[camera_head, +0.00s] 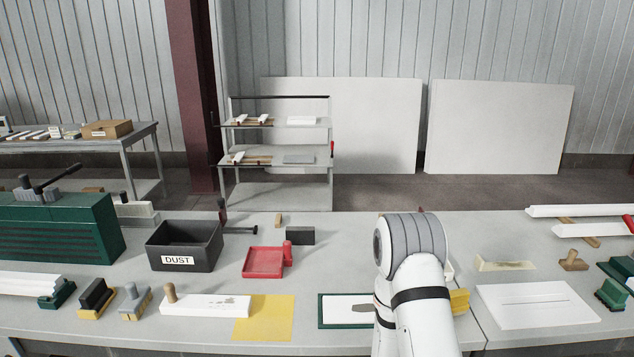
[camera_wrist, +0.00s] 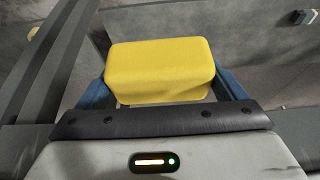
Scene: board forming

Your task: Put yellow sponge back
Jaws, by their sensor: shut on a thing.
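The yellow sponge (camera_wrist: 160,68) sits between the two blue fingers of my gripper (camera_wrist: 163,90) in the wrist view. The gripper is shut on it, with one finger at each end. The floor and grey edges show behind the sponge, with nothing seen touching it from beyond. In the head view, a part of the sponge (camera_head: 459,301) shows just right of my white arm, near the front of the table. My arm hides the rest of it and the gripper's fingers there.
A green-edged plate (camera_head: 345,311), yellow sheet (camera_head: 265,317), red dustpan (camera_head: 263,262) and black DUST bin (camera_head: 184,246) are left. Bare tabletop (camera_head: 340,265) lies behind the green-edged plate.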

